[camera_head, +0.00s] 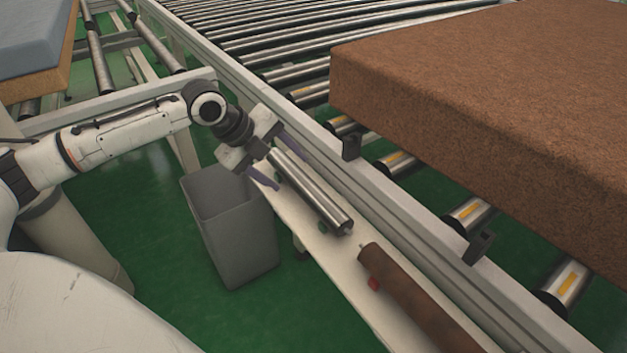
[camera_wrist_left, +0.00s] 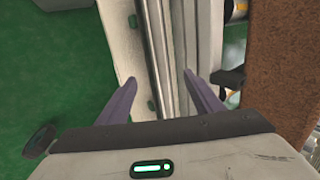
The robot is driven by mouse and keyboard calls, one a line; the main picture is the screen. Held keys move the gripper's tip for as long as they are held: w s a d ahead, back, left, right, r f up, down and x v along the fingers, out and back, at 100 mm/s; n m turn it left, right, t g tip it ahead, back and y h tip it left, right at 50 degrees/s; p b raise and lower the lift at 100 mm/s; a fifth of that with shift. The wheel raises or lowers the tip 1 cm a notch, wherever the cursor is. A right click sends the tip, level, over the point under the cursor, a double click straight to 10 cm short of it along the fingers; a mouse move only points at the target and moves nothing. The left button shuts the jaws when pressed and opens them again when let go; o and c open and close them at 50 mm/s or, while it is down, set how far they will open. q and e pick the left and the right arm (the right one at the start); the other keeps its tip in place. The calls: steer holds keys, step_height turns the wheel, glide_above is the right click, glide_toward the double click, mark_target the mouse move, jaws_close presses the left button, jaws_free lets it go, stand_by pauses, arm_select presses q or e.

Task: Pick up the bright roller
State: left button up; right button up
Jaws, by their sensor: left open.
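The bright roller (camera_head: 312,195) is a shiny metal cylinder lying on a narrow white shelf (camera_head: 345,274) beside the conveyor. My left gripper (camera_head: 290,172) is open over its far end, with one purple finger on each side. In the left wrist view the bright roller (camera_wrist_left: 157,50) runs lengthwise between the two open fingers of the left gripper (camera_wrist_left: 159,79). I cannot tell whether the fingers touch it. My right gripper is not in view.
A rusty brown roller (camera_head: 415,300) lies nearer on the same shelf. A grey bin (camera_head: 235,235) stands on the green floor below. The conveyor's side rail (camera_head: 335,175) runs close along the shelf. A large brown mattress (camera_head: 490,120) rests on the conveyor rollers.

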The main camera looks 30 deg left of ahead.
mark_target(299, 181)
arm_select(q)
steer(key=x, duration=0.2)
steer(key=shift+d+f, duration=0.15)
steer(key=shift+f, duration=0.25)
steer(key=b+x, duration=0.1)
steer(key=x, duration=0.3)
steer(key=shift+w+f, duration=0.1)
steer(key=shift+f, duration=0.1)
steer(key=shift+w+f, duration=0.25)
steer(key=shift+f, duration=0.1)
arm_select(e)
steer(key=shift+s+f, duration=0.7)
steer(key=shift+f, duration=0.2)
arm_select(q)
steer(key=c, duration=1.4)
steer(key=shift+r, duration=0.1)
jaws_close()
